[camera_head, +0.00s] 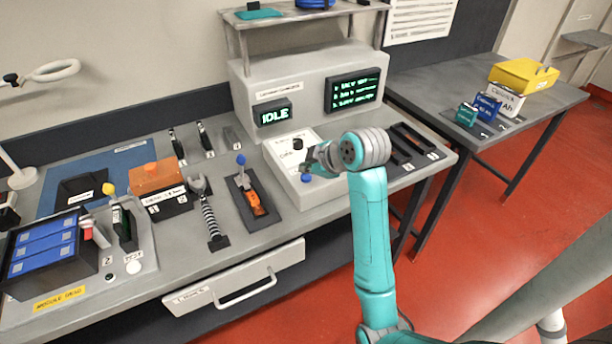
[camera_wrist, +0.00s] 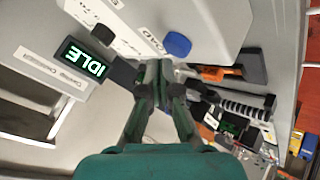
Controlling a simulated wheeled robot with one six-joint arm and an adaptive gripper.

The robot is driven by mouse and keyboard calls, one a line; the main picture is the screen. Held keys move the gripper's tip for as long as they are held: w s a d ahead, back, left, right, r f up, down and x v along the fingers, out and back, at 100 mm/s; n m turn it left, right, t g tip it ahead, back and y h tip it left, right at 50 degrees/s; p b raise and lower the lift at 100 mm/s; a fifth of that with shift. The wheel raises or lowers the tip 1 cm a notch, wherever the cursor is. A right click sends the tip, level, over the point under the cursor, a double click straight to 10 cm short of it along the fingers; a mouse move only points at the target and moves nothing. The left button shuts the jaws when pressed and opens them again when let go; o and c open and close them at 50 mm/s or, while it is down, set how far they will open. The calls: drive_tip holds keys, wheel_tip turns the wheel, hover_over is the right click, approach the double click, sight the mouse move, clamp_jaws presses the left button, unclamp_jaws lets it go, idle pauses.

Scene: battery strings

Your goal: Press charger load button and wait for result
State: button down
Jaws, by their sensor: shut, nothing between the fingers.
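The charger (camera_head: 245,85) is a large grey unit on the bench with a sloping front panel. Its small display (camera_head: 272,112) reads IDLE in green; this display is also in the wrist view (camera_wrist: 84,60), turned on its side. A blue round button (camera_head: 306,178) sits low on the panel; it shows clear of the fingers in the wrist view (camera_wrist: 177,44). A black knob (camera_head: 297,145) is higher up the panel. My gripper (camera_head: 308,164) is shut and empty over the panel, close to the blue button. In the wrist view its fingertips (camera_wrist: 153,70) appear beside the button; contact cannot be told.
A larger green text screen (camera_head: 353,90) is on the charger's right. Black slots (camera_head: 408,140) lie right. A side table (camera_head: 425,85) holds small boxes and a yellow case.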

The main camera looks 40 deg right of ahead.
sight(307, 178)
drive_tip(key=shift+f, duration=0.3)
drive_tip(key=shift+f, duration=0.5)
idle(0.8)
idle(0.3)
drive_tip(key=shift+r, duration=0.95)
drive_tip(key=shift+r, duration=0.1)
drive_tip(key=shift+r, duration=2.45)
